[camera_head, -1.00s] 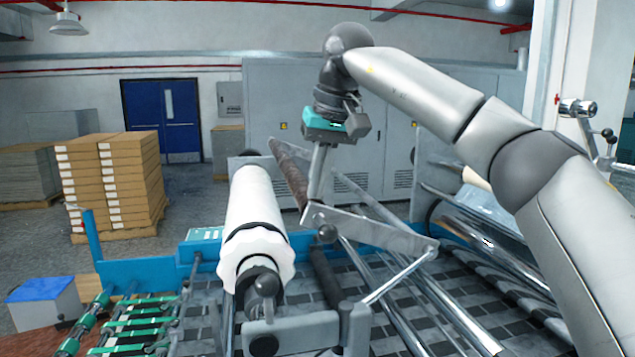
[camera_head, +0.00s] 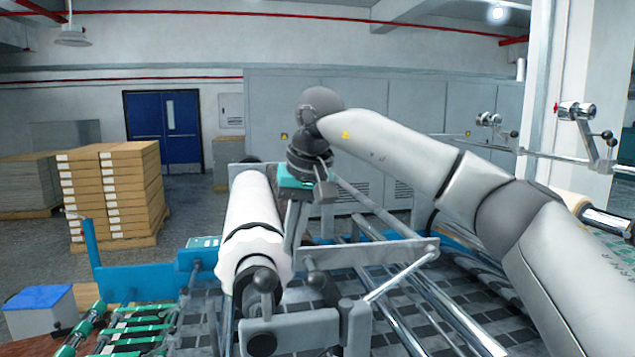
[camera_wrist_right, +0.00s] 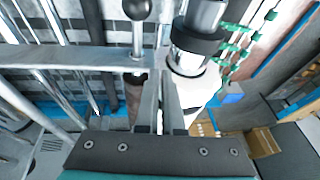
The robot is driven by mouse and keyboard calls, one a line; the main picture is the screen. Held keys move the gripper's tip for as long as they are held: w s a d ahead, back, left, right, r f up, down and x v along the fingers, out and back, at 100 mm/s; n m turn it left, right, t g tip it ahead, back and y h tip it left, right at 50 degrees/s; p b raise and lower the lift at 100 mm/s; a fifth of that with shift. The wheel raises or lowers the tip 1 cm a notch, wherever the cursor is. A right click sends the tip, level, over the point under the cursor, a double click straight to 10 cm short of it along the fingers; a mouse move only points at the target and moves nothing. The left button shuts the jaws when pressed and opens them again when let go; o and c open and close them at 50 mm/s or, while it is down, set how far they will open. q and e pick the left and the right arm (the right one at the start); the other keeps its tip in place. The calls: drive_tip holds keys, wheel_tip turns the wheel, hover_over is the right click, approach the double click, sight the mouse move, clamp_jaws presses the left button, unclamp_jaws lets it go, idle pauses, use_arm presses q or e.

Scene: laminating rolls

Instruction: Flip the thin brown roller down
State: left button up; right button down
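The thin brown roller (camera_wrist_right: 135,108) shows as a short textured piece beside my right fingers in the right wrist view. In the head view it is mostly hidden behind my right gripper and the side plate, with a small dark brown part (camera_head: 309,239) low beside the fingers. My right gripper (camera_head: 292,247) points down, just right of the thick white roll (camera_head: 250,215). Its two fingers (camera_wrist_right: 161,85) are close together, with nothing clearly held between them. Whether they touch the brown roller cannot be told. My left gripper is out of view.
A grey side plate (camera_head: 375,251) and slanted shiny bars (camera_head: 395,300) lie right of my gripper. Black-knobbed levers (camera_head: 318,282) stand in front. A blue frame (camera_head: 145,272) runs at left. Stacked boxes (camera_head: 115,190) stand farther back.

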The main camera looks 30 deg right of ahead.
drive_tip(key=v, duration=1.5)
drive_tip(key=shift+r, duration=0.15)
